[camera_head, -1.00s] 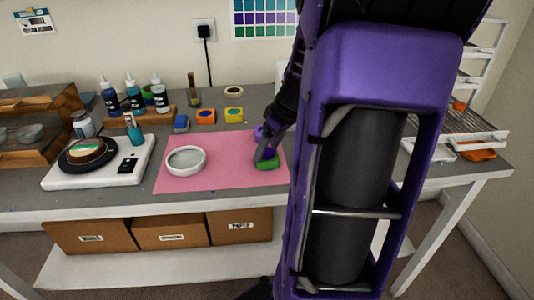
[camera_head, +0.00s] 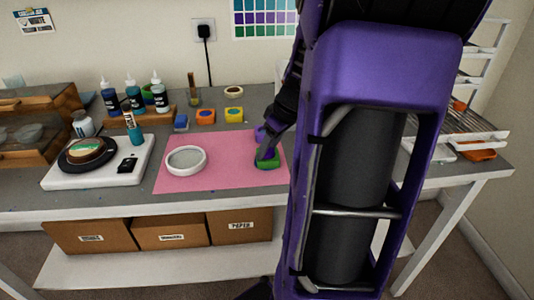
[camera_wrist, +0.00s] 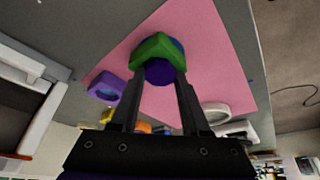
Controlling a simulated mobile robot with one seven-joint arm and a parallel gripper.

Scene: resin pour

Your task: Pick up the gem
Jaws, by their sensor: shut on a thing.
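The gem (camera_wrist: 160,72) is dark purple-blue and shows in the wrist view between the two fingers of my gripper (camera_wrist: 161,80), which is shut on it. Directly beyond it is a green mould (camera_wrist: 152,47), with a blue patch at its far side. In the head view my gripper (camera_head: 266,154) points down at the green mould (camera_head: 268,164) on the right part of the pink mat (camera_head: 225,174). The gem is not distinguishable there. I cannot tell whether the gem is clear of the mould.
A purple mould (camera_head: 259,132) stands just behind my gripper. A white round dish (camera_head: 186,160) lies on the mat's left. A white scale (camera_head: 62,178) with a disc, several bottles and small coloured moulds stand left and behind. The mat's front middle is clear.

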